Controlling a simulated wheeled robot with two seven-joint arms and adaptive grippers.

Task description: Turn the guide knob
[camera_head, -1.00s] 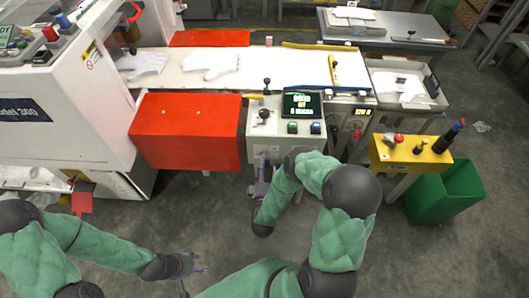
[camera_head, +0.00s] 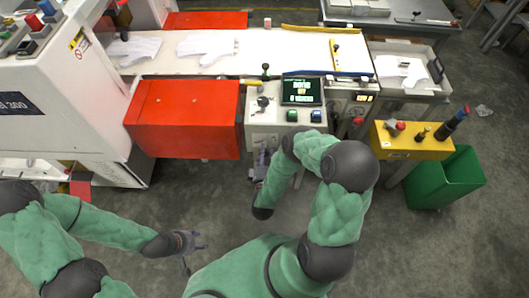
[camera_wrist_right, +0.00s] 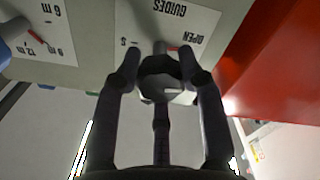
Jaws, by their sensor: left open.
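The guide knob (camera_wrist_right: 160,72) is a dark round knob in the right wrist view, below a white label reading "GUIDES" and "OPEN", with a small red mark by it. My right gripper (camera_wrist_right: 160,62) has its fingers on either side of the knob, tips at its edges; whether they press on it is unclear. In the head view my right gripper (camera_head: 263,160) is at the front of the grey control box (camera_head: 257,132), and the guide knob is not distinguishable there. My left gripper (camera_head: 190,243) is open and empty over the floor.
A red cover (camera_head: 185,118) is just left of the control box. The box's top carries a screen (camera_head: 301,91) and coloured buttons. A yellow box (camera_head: 410,142) and green bin (camera_head: 445,180) stand to the right. White gloves (camera_head: 205,46) lie on the belt behind.

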